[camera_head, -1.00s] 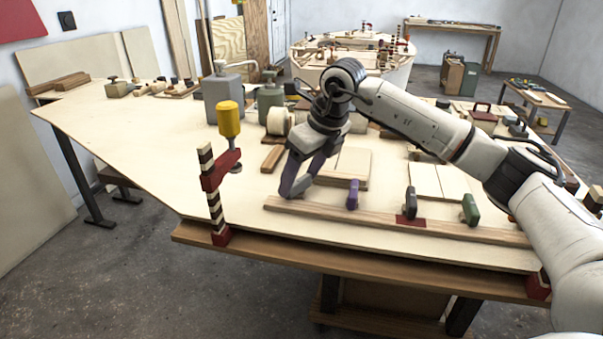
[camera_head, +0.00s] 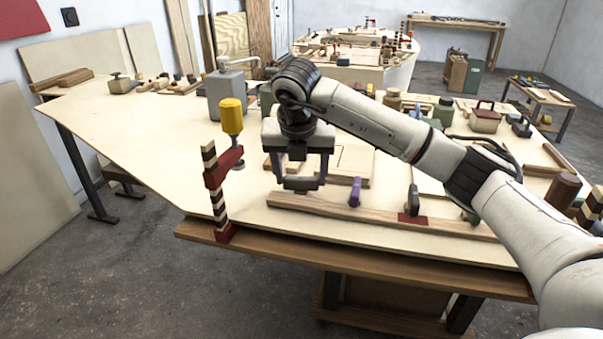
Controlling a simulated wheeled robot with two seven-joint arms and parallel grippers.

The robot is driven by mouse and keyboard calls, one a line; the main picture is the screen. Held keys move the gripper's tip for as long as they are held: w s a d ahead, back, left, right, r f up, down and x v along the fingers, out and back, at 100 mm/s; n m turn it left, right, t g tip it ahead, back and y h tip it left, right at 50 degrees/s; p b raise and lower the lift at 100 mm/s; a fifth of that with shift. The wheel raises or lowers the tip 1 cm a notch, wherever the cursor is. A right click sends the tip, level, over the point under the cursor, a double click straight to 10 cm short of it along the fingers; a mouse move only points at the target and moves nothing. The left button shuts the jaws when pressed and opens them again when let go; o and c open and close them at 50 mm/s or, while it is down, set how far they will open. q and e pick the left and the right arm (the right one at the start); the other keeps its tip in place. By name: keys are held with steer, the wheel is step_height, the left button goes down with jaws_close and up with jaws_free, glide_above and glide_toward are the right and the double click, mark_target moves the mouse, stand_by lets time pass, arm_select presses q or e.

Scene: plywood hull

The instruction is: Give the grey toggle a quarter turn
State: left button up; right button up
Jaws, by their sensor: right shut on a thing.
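My right gripper (camera_head: 301,184) points down at the left end of a long wooden strip (camera_head: 385,220) near the table's front edge. Its two fingers are closed in on a small grey piece, which I take to be the grey toggle. To the right along the strip stand a purple toggle (camera_head: 355,191), a dark toggle (camera_head: 414,201) on a red base, and a green one mostly hidden behind my right arm. My left gripper is not in view.
A clamp with a yellow handle (camera_head: 231,116) and red jaw stands left of my right gripper at the table edge. A grey canister (camera_head: 226,95) stands behind it. Pale boards lie behind the strip.

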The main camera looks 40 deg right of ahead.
steer(key=shift+m+h, duration=0.3)
steer(key=shift+m, duration=0.6)
steer(key=o, duration=1.1)
steer(key=shift+c, duration=0.2)
steer(key=p+v, duration=0.1)
steer(key=v, duration=0.9)
steer(key=shift+w+r, duration=0.2)
steer(key=shift+r, duration=0.05)
steer(key=shift+a, duration=0.1)
